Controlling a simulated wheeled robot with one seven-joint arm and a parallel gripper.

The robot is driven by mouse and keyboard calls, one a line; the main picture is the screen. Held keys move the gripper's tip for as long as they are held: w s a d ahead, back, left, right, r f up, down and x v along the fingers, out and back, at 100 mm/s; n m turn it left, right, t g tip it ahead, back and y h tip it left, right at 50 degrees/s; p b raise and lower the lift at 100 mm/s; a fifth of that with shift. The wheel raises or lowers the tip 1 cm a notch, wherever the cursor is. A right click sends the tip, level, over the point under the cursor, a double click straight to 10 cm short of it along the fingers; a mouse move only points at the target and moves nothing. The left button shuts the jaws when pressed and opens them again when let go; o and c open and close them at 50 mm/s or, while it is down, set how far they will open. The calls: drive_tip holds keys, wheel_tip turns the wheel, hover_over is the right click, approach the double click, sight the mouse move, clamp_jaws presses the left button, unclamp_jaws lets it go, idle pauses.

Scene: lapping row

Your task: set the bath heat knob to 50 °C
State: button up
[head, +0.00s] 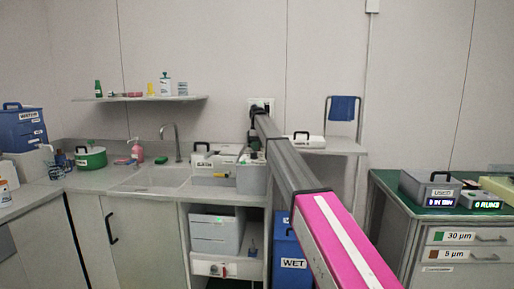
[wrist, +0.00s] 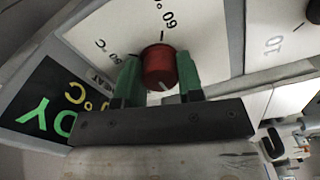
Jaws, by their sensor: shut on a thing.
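In the wrist view the bath heat knob (wrist: 157,66) is a round red knob on a white panel (wrist: 205,25). My gripper (wrist: 158,72) is shut on it, one green finger on each side. A white mark shows on the knob's near side; I cannot tell which value it points to. A tick with "60" stands beyond the knob, and a "°C" label, partly hidden, lies to its left. A dark display (wrist: 45,105) with green letters ending in "DY" and yellow "°C" text is cut off at the left. My fingers cannot be made out in the head view.
Another white panel marked "10" (wrist: 275,45) is at the right in the wrist view. In the head view, my arm reaches over the counter by the sink (head: 150,180). A green pot (head: 90,158) stands at left, a green-topped bench (head: 400,188) at right.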

drive_tip(key=m, duration=1.3)
drive_tip(key=shift+w+r+m, duration=0.1)
drive_tip(key=shift+m, duration=0.3)
drive_tip(key=m, duration=1.2)
drive_tip(key=shift+m, duration=0.4)
drive_tip(key=o, duration=0.9)
